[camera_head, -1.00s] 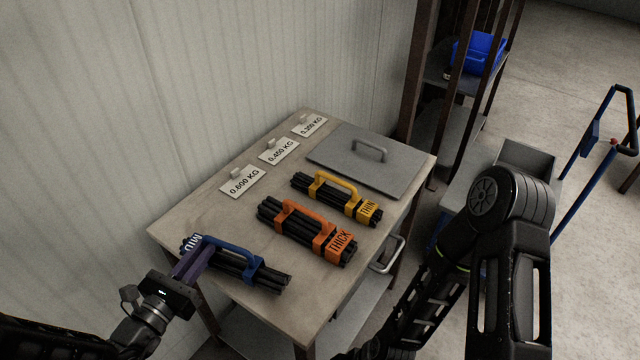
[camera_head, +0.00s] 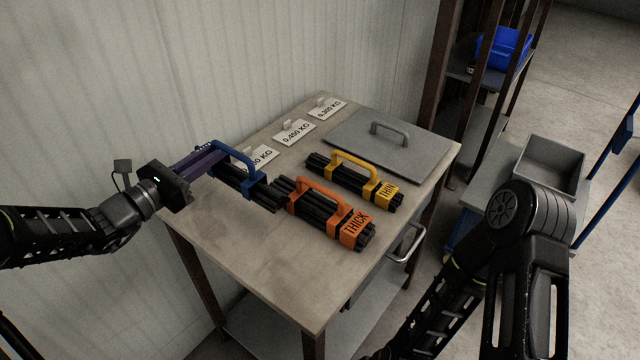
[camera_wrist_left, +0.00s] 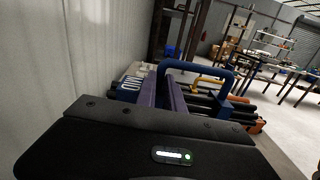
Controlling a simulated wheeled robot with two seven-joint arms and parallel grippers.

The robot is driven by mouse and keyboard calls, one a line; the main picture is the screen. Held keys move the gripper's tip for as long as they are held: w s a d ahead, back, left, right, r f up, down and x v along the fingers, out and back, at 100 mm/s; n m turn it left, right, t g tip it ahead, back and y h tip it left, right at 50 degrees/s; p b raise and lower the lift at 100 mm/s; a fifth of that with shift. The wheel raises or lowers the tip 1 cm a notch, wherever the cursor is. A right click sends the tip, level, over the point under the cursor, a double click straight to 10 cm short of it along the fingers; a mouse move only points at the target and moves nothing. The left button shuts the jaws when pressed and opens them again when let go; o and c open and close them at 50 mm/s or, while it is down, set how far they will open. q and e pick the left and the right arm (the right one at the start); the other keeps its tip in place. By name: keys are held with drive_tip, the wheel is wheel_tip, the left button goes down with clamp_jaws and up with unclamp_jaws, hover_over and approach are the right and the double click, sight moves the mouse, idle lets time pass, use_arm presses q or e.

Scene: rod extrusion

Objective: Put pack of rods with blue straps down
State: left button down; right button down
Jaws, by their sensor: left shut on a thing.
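The pack of black rods with blue straps (camera_head: 255,188) is at the left rear of the table in the head view. My left gripper (camera_head: 212,158) is shut on its blue handle. The pack partly covers the nearest weight card and seems lifted, though the gap under it is hard to judge. Its far rod ends are close beside the orange pack; I cannot tell if they touch. In the left wrist view, the blue handle (camera_wrist_left: 205,67) shows beyond the purple fingers (camera_wrist_left: 160,90). My right arm shows at the lower right, but its gripper is out of view.
The orange THICK pack (camera_head: 331,203) and yellow THIN pack (camera_head: 366,179) lie on the table (camera_head: 262,255). A grey lidded panel (camera_head: 420,150) is at the back right. Weight cards (camera_head: 295,131) line the wall side. The table's front left is clear.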

sight(211, 175)
use_arm(q)
drive_tip(key=shift+w+r, duration=0.2)
drive_tip(key=shift+r, duration=0.35)
drive_tip(key=shift+f, duration=3.2)
drive_tip(key=shift+f+b, duration=0.45)
drive_tip(key=shift+f, duration=1.4)
